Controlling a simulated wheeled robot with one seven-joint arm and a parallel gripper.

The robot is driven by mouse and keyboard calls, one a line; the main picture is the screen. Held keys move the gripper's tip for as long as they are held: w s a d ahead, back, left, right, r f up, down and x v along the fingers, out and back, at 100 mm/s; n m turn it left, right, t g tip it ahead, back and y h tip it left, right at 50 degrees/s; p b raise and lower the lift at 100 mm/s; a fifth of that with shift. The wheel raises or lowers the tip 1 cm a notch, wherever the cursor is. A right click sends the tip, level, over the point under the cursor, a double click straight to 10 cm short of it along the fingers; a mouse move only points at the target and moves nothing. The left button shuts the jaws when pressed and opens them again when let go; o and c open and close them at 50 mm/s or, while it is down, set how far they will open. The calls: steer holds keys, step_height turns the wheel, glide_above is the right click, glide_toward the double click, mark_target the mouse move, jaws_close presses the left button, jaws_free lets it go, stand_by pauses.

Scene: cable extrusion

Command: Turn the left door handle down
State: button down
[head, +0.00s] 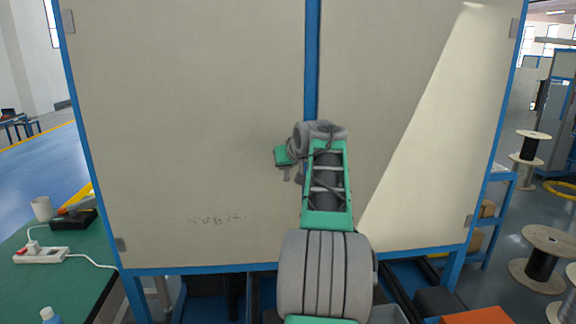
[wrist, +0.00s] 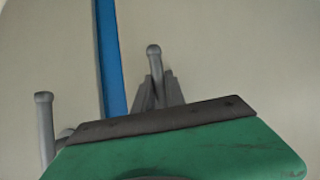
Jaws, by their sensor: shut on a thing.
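The left door handle (wrist: 153,65) is a grey bar with a rounded end, in the wrist view. My gripper (wrist: 160,90) is shut on it, with the grey fingers on either side and the rounded end sticking out past them. In the head view my gripper (head: 285,162) is at the left door (head: 190,110), just left of the blue centre post (head: 311,60). A small grey end (head: 287,174) hangs below my gripper there. The bar lies roughly along the post. Its pivot is hidden by my gripper.
A second, similar handle (wrist: 44,125) stands across the post in the wrist view; my arm hides it in the head view. The right door (head: 400,90) is flat and closed. A green table (head: 60,280) with a cup and power strip is at lower left.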

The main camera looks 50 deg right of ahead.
steer(key=c, duration=1.4)
jaws_free()
steer(key=shift+f, duration=0.1)
steer(key=b+v, duration=0.1)
steer(key=v, duration=0.7)
steer(key=shift+d, duration=0.1)
